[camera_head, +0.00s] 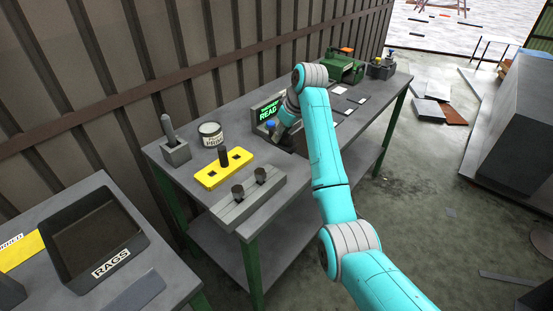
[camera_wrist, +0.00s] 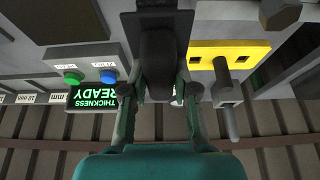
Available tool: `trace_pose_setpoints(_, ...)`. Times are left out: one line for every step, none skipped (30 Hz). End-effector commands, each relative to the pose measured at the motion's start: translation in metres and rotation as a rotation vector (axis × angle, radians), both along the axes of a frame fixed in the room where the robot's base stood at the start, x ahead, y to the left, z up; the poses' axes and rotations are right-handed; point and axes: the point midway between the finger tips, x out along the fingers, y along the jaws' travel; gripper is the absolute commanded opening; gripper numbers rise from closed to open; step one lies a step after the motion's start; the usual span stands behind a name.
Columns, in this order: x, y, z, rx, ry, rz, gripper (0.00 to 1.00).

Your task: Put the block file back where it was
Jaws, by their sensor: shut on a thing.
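My gripper (camera_wrist: 158,92) is shut on the dark grip of what looks like the block file (camera_wrist: 157,58). Its two fingers stand on either side of the grip, and a wider dark body shows beyond it. In the camera_head view my gripper (camera_head: 283,132) is low over the middle of the workbench, in front of the thickness display, and partly hidden by the arm. I cannot tell whether the file touches the bench. The display (camera_head: 268,109) has lit green text; in the wrist view the display (camera_wrist: 95,98) reads "THICKNESS READY", beside green and blue buttons.
Left of my gripper are a yellow plate (camera_head: 216,174) with a dark peg, a grey block (camera_head: 235,207) with two dark knobs, a can (camera_head: 210,134) and a tool holder (camera_head: 176,154). A green machine (camera_head: 345,68) stands farther right. A rags bin (camera_head: 65,265) is at lower left.

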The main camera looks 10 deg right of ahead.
Motion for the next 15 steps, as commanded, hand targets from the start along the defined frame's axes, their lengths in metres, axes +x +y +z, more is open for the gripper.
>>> trace_pose_setpoints(0.0,0.0,-0.007,0.0,0.002,-0.001,0.0)
trace_pose_setpoints(0.0,0.0,-0.011,0.0,0.002,-0.001,0.0)
trace_pose_setpoints(-0.001,0.0,-0.018,0.0,0.004,-0.001,0.0)
trace_pose_setpoints(-0.001,0.0,-0.022,0.0,0.004,-0.001,0.0)
trace_pose_setpoints(-0.001,0.0,-0.027,0.001,0.003,0.0,0.0)
trace_pose_setpoints(0.0,0.0,-0.033,0.0,0.002,-0.001,0.0)
trace_pose_setpoints(-0.001,0.0,-0.037,0.0,0.002,-0.001,0.0)
trace_pose_setpoints(-0.001,0.0,-0.041,0.0,0.002,-0.001,0.0)
trace_pose_setpoints(0.0,0.0,-0.044,-0.001,0.001,0.0,0.0)
trace_pose_setpoints(0.0,0.0,-0.046,0.0,0.0,0.0,0.0)
trace_pose_setpoints(0.0,0.0,-0.048,0.0,0.0,0.0,0.0)
trace_pose_setpoints(0.0,0.0,-0.05,0.0,0.0,0.0,0.0)
trace_pose_setpoints(0.0,0.0,-0.053,-0.001,0.001,0.0,0.0)
trace_pose_setpoints(0.0,0.0,-0.057,0.0,0.001,0.0,0.0)
trace_pose_setpoints(-0.001,0.0,-0.062,0.0,0.002,0.0,0.0)
